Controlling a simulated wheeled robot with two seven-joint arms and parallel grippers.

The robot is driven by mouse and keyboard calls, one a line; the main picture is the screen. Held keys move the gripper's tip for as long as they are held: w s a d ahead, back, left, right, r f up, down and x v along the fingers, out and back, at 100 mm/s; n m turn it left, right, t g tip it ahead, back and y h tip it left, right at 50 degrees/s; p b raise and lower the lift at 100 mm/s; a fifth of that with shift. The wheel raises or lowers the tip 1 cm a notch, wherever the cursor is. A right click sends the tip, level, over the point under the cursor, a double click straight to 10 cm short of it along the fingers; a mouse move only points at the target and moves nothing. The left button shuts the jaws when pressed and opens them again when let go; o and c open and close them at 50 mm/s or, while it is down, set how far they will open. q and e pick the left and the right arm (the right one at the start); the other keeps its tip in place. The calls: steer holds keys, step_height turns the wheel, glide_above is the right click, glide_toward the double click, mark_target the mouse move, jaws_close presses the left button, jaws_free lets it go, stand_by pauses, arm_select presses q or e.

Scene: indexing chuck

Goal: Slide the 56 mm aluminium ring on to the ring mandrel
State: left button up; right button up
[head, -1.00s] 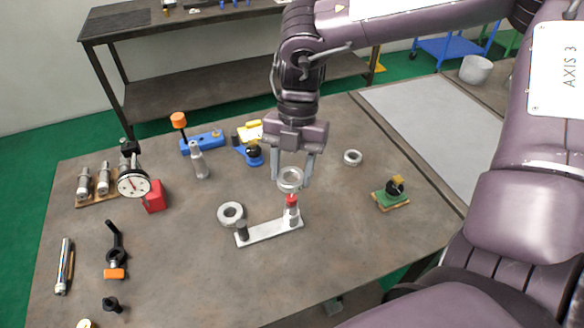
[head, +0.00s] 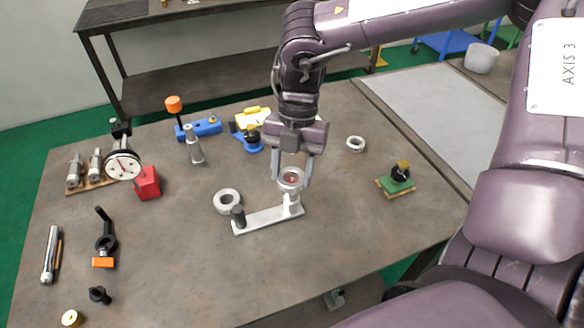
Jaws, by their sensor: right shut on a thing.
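My right gripper (head: 291,181) points down and is shut on a silvery aluminium ring (head: 290,187), a finger on either side. The ring mandrel (head: 293,202) stands upright at the right end of a pale flat bar (head: 265,219). The ring is at the mandrel's top, and a little red of its tip shows through the ring's hole. The ring looks to be around the tip, but I cannot tell how far down it sits. A dark post (head: 239,216) stands at the bar's left end. My left gripper is not in view.
A thick grey ring (head: 227,201) lies beside the dark post. A smaller ring (head: 355,144) lies at the back right. A green block with a black knob (head: 396,181) is to the right.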

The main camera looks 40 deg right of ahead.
mark_target(293, 178)
steer(key=shift+b, duration=0.55)
stand_by(1.3)
steer(key=shift+f+b, duration=2.15)
steer(key=shift+f, duration=0.25)
steer(key=o, duration=1.1)
steer(key=shift+r, duration=0.1)
steer(key=shift+r, duration=0.1)
steer(key=v, duration=0.7)
steer(key=shift+d+r, duration=0.1)
steer(key=shift+r, duration=0.15)
